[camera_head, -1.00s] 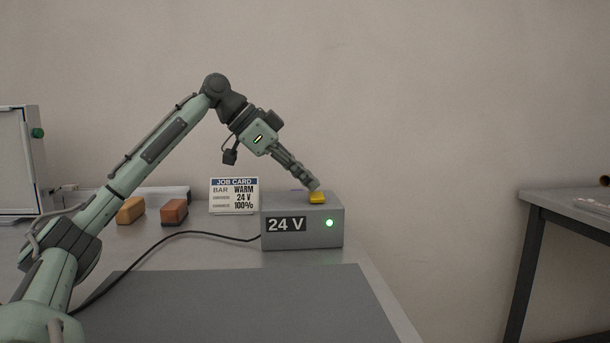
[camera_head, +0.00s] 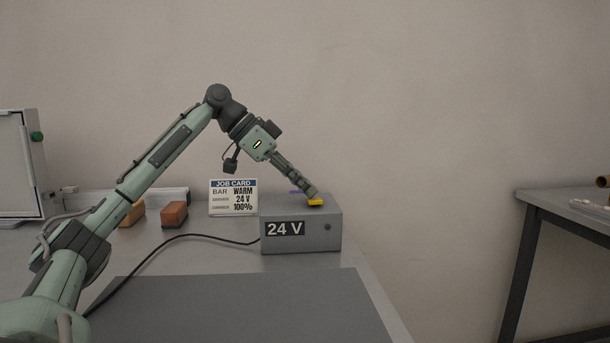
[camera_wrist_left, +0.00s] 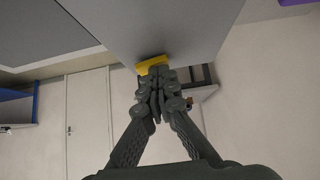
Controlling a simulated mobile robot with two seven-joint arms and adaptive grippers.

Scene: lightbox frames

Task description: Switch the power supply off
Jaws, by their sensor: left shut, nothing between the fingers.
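The power supply (camera_head: 290,238) is a grey box marked 24 V, standing on the table's far right part. Its round front lamp (camera_head: 328,227) is dark. A yellow rocker switch (camera_head: 317,203) sits on its top near the right end. My left gripper (camera_head: 311,194) is shut and empty, its fingertips at the yellow switch and seeming to touch it. In the left wrist view the shut fingertips (camera_wrist_left: 157,72) meet the yellow switch (camera_wrist_left: 150,64) and hide part of it. My right gripper is not in view.
A job card (camera_head: 233,198) stands left of the box. An orange block (camera_head: 133,214) and a brown-red block (camera_head: 174,214) lie further left. A black cable (camera_head: 190,236) runs from the box across the table. A grey mat (camera_head: 240,305) lies in front, clear.

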